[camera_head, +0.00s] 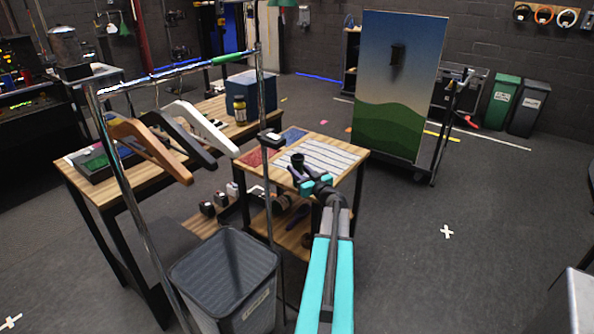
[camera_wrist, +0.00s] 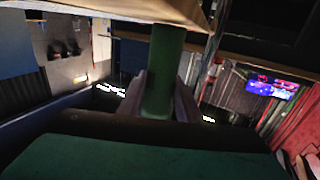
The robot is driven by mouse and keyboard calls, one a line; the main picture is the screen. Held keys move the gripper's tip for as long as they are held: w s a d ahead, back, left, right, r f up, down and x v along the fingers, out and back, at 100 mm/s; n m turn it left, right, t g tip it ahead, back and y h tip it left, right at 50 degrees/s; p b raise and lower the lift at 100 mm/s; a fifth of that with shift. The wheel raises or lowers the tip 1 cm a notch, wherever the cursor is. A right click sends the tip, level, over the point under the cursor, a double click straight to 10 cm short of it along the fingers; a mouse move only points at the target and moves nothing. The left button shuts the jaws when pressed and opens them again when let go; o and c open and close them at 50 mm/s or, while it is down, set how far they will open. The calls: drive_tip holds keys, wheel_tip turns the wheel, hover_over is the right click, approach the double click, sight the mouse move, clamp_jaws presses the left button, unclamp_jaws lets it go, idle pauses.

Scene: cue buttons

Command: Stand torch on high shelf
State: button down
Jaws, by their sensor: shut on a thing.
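The torch shows its dark, round end (camera_head: 297,159) at the near edge of the middle table's top. In the wrist view its green body (camera_wrist: 165,65) stands between the fingers. My gripper (camera_head: 304,179) is shut on the torch, which looks roughly upright in the head view. The middle table has a wooden top (camera_head: 345,151) with a striped mat (camera_head: 315,156), and a lower wooden shelf (camera_head: 262,226). I cannot tell whether the torch touches the top. The gripper and arm hide part of the table's near side.
A clothes rail (camera_head: 263,95) with several hangers (camera_head: 150,150) stands at the front left, close to the table. A grey bin (camera_head: 225,275) is below it. Items crowd the lower shelf. A painted board (camera_head: 400,85) stands behind right.

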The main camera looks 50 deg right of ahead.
drive_tip(key=shift+f+b, duration=0.15)
drive_tip(key=shift+b, duration=0.3)
drive_tip(key=c, duration=1.3)
unclamp_jaws()
drive_tip(key=shift+r+p, duration=0.25)
drive_tip(key=shift+p, duration=0.3)
drive_tip(key=shift+s+a+f, duration=0.15)
drive_tip(key=shift+s, duration=0.2)
drive_tip(key=shift+b+v, duration=1.8)
drive_tip(key=shift+v, duration=3.9)
